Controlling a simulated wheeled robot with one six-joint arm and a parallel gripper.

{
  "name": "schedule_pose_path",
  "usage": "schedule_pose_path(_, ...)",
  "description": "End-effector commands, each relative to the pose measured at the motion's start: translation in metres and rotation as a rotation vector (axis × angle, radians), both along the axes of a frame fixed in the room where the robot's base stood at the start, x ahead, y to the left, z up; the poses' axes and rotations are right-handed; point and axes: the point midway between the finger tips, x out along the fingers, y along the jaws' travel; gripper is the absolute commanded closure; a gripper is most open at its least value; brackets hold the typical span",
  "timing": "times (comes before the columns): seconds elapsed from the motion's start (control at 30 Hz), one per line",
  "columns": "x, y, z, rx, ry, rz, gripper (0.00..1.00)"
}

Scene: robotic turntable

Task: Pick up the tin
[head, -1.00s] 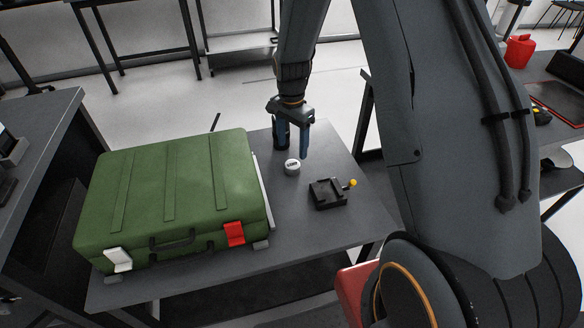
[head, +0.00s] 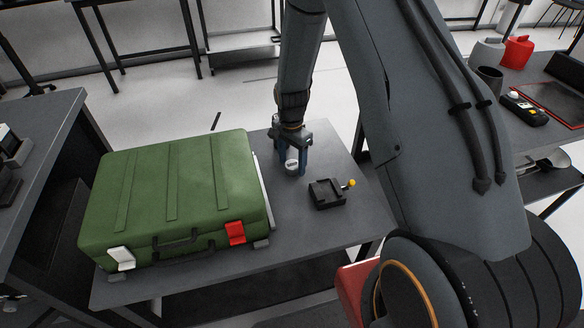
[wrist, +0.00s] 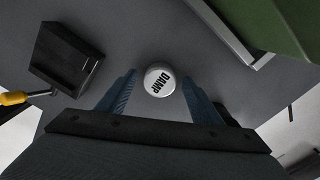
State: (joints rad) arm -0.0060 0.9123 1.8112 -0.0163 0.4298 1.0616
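The tin (head: 292,167) is a small round white container standing on the grey table, right of the green case. In the wrist view its lid (wrist: 158,80) shows the dark word "DAMP". My gripper (head: 292,163) points down at the tin, with its blue fingers on either side of it. In the wrist view the open gripper (wrist: 159,92) has a finger to the left and a finger to the right of the tin. A gap shows on the left; the right finger is very close to the tin, and I cannot tell whether it touches.
A large green case (head: 175,195) with a red latch fills the left of the table (head: 300,225). Bare table lies in front of the tin.

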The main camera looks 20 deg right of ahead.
Motion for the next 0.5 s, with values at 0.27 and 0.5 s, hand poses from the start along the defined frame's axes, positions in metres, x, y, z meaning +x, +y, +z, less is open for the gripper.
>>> schedule_pose_path(0.27, 0.0001, -0.0001, 0.0003, 0.0, 0.0, 0.0, 0.83)
schedule_pose_path(0.5, 0.0003, -0.0001, 0.0015, 0.0, 0.0, 0.0, 0.83)
